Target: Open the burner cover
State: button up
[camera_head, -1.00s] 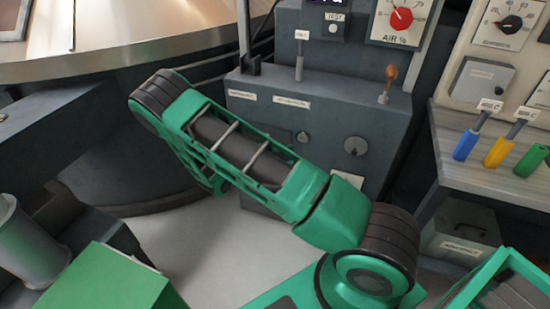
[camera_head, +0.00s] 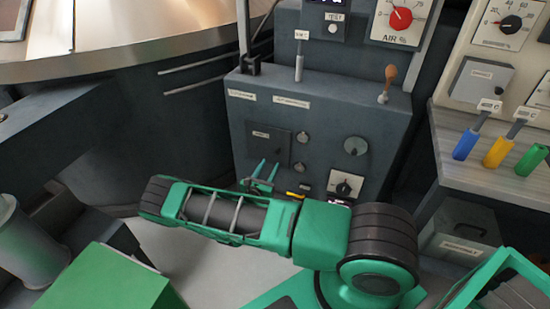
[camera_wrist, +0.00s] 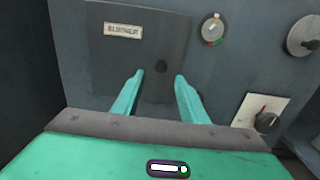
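The burner cover (camera_head: 268,143) is a dark square panel on the front of the grey control cabinet. It looks shut. In the wrist view, the cover (camera_wrist: 115,57) has a label that seems to read "BURNER" and a small dark knob (camera_wrist: 161,66) low on its right side. My gripper (camera_wrist: 159,76) is open, its two green fingers pointing at the cover. The knob appears between and slightly beyond the fingertips, and I cannot tell if they touch. In the head view my gripper (camera_head: 267,165) is in front of the cover's lower edge.
Right of the cover are an indicator light (camera_wrist: 212,28), a round dial (camera_head: 356,146) and a rotary switch (camera_head: 346,185). Two levers stand on the cabinet top, one with an orange handle (camera_head: 390,76). Blue (camera_head: 466,146), yellow and green handles are at the right.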

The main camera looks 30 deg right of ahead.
aim_at(277, 153)
jog(key=x, duration=0.7)
jog(key=shift+w+d, duration=0.1)
jog(key=shift+d, duration=0.1)
grip_shut()
